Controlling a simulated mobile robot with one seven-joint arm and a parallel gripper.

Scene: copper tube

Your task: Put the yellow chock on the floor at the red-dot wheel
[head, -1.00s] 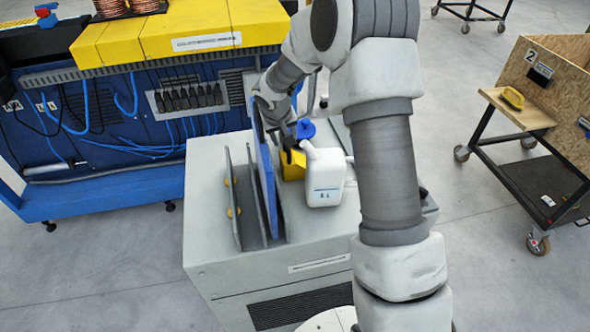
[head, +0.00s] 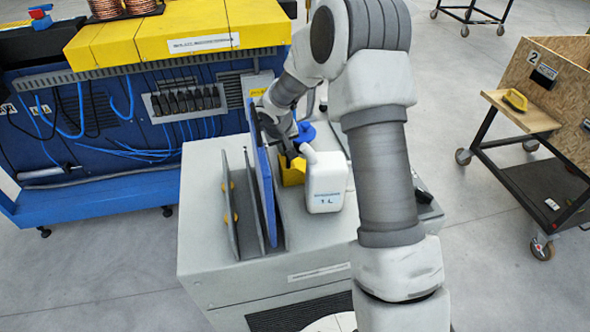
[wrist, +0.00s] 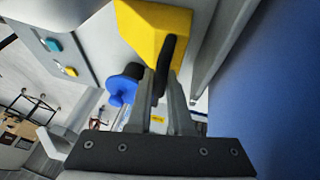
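The yellow chock (head: 292,172) is on the grey cabinet top, partly hidden behind a white jug in the head view. The wrist view shows it close up as a yellow block (wrist: 152,30) with a black handle. My gripper (wrist: 164,78) has its fingers close together on both sides of the handle and looks shut on it. In the head view my gripper (head: 289,152) is just above the chock, partly hidden by an upright blue panel. A wheel with a red mark (head: 542,247) is at the near corner of the cart on the right.
The white jug (head: 326,184) stands right beside the chock. The blue panel (head: 265,190) and grey upright plates (head: 230,205) stand left of it. A blue knob-like object (wrist: 121,84) is near the fingers. Another yellow item (head: 515,100) lies on the cart's wooden shelf. Floor before the cart is clear.

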